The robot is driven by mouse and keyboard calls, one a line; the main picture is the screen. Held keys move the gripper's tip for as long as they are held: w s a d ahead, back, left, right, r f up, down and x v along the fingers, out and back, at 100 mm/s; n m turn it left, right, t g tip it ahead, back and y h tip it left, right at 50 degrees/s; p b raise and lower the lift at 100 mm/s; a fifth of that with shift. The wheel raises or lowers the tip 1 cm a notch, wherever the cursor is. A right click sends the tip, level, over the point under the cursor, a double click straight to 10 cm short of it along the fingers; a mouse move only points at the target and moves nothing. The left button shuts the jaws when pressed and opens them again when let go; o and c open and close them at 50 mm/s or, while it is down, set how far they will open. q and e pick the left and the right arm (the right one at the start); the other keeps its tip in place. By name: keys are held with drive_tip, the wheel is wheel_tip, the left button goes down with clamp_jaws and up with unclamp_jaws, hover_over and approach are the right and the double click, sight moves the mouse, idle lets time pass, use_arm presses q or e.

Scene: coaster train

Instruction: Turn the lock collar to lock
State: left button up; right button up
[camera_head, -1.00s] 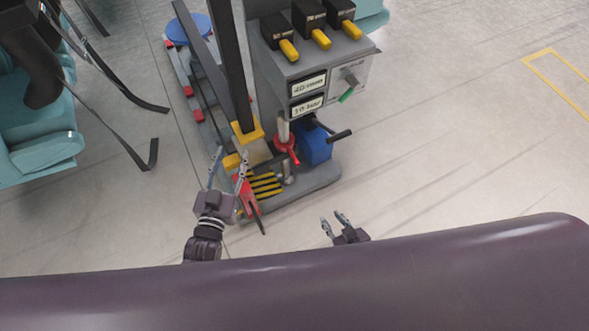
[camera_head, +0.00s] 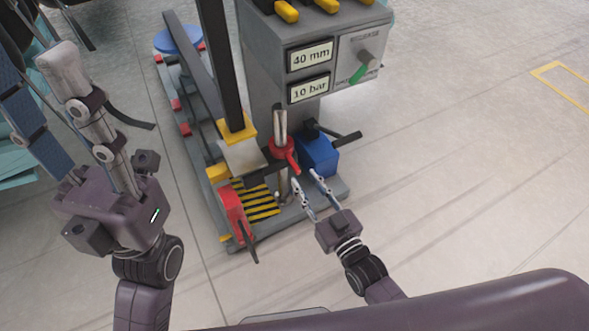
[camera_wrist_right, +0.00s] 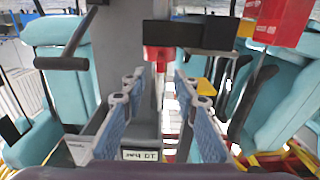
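The lock collar, a red ring with a red handle (camera_head: 282,149), sits around a grey metal post on the machine in the head view. Its handle points down and to the right. My right gripper (camera_head: 308,184) is open and empty just below and to the right of the collar, fingers pointing up toward it, apart from it as far as I can see. In the right wrist view, a red part that looks like the collar (camera_wrist_right: 158,58) shows beyond and between the spread blue-padded fingers (camera_wrist_right: 156,92). My left gripper (camera_head: 40,85) is open and empty, large in the left foreground.
A blue block (camera_head: 318,156) with a black lever (camera_head: 345,138) stands right of the collar. A red pedal-like lever (camera_head: 235,215) is at lower left. A panel with "40 mm" (camera_head: 310,55) and "10 bar" (camera_head: 309,90) signs is above. Floor to the right is clear.

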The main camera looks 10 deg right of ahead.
sight(299, 172)
drive_tip(key=b+x, duration=0.2)
drive_tip(key=x, duration=0.4)
drive_tip(key=shift+w+a, duration=0.1)
drive_tip(key=shift+w, duration=0.3)
clamp_jaws()
